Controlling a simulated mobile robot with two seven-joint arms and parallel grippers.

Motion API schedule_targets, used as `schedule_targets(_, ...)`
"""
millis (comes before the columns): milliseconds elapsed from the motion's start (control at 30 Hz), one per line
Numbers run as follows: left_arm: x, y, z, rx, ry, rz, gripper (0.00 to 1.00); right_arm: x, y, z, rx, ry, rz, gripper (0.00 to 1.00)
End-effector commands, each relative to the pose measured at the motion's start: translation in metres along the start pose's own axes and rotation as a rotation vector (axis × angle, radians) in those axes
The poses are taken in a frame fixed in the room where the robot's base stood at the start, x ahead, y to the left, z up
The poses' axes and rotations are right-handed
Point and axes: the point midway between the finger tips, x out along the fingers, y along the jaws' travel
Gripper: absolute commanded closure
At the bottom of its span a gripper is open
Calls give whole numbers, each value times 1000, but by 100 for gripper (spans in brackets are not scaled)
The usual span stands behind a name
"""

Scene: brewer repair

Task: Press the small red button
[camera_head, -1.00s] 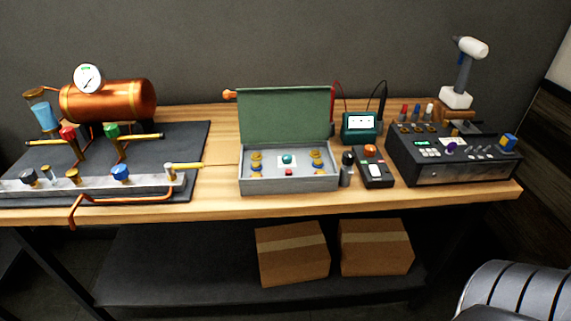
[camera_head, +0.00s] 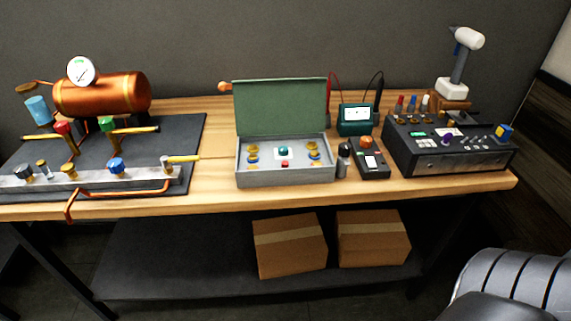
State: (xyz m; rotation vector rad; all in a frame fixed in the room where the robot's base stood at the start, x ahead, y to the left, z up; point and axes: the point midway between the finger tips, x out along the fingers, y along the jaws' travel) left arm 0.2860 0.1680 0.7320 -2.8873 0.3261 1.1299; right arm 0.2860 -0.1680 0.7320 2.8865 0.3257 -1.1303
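A small red button (camera_head: 285,163) sits in the front middle of an open grey box (camera_head: 284,178) on the workbench. The box's green lid (camera_head: 281,106) stands raised at the back. A teal round button (camera_head: 283,151) is just behind the red one, with yellow and blue round parts on both sides. Neither of my grippers is in view; only a grey ribbed part of my own arm shows at the lower right.
A copper boiler rig (camera_head: 103,94) stands on a dark mat at the left. A black handheld device (camera_head: 370,160), a teal meter (camera_head: 356,120) and a black control panel (camera_head: 450,150) stand right of the box. Two cardboard boxes (camera_head: 290,247) lie on the shelf below. Bare wood (camera_head: 212,180) lies left of the box.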

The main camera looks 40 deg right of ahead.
Motion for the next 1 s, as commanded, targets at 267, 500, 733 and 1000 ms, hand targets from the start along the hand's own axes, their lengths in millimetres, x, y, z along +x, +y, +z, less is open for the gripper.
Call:
schedule_targets(267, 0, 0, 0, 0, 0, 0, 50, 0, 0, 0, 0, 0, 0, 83)
schedule_targets(500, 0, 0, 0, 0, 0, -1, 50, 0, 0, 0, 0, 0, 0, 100)
schedule_targets(733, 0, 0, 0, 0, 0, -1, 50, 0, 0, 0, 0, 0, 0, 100)
schedule_targets(1000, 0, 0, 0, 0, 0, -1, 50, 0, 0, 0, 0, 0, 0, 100)
